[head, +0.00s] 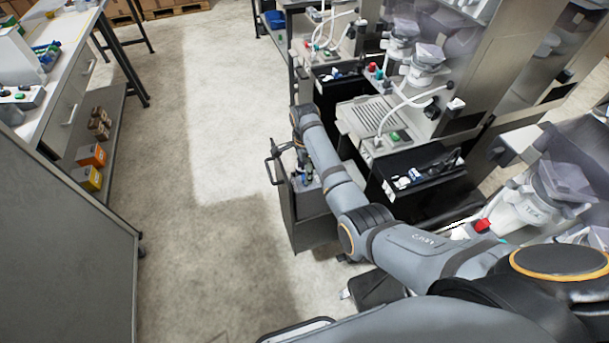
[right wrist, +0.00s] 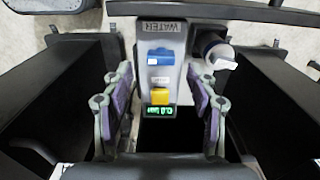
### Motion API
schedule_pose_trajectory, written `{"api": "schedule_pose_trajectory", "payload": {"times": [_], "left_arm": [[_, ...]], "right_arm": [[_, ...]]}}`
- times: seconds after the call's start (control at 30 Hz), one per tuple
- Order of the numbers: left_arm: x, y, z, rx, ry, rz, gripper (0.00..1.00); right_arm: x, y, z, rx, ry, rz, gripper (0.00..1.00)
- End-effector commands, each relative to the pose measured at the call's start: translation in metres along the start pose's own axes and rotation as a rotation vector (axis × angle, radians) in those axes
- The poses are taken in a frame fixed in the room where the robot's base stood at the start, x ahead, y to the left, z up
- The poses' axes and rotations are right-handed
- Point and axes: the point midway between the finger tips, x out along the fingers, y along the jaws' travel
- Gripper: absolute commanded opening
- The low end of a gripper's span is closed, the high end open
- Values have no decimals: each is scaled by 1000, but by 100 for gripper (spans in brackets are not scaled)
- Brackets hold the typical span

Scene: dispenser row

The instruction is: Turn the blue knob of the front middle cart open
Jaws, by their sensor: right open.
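A dark cart (head: 308,220) with a handle on its left side stands beside the dispenser row in the head view. My right arm reaches over it, and my right gripper (head: 304,168) is small and partly hidden at its top. In the right wrist view, a grey panel marked WATER carries the blue knob (right wrist: 160,57), with a yellow knob (right wrist: 161,97) and a lit green display (right wrist: 161,112) nearer me. My right gripper (right wrist: 160,106) is open, its purple-padded fingers on either side of the panel. The blue knob lies beyond the fingertips in the picture, with nothing gripping it. My left gripper is out of view.
A dark cylinder with a white spout (right wrist: 215,48) is right of the panel. Black bins (head: 425,168) and a grated tray (head: 368,118) are close right of my arm. A workbench (head: 70,70) stands at left. The floor (head: 215,130) between is clear.

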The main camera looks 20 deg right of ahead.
Motion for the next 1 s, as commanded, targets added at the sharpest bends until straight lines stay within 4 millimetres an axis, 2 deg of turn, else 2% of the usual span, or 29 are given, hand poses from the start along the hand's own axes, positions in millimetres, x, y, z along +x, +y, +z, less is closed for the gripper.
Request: {"api": "schedule_pose_trajectory", "payload": {"times": [0.1,0.2,0.33,0.57,0.9,0.97,1.0], "left_arm": [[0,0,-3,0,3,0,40],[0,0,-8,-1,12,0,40],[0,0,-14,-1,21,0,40],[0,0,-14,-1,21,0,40],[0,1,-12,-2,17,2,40],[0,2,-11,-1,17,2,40],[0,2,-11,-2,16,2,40]], "right_arm": [[21,0,0,0,0,2,58],[33,0,0,0,0,0,58],[40,0,0,0,0,-1,58],[40,0,0,0,0,-1,58],[40,0,0,0,0,-1,12],[40,0,0,0,0,-1,4],[40,0,0,0,0,-1,4]]}}
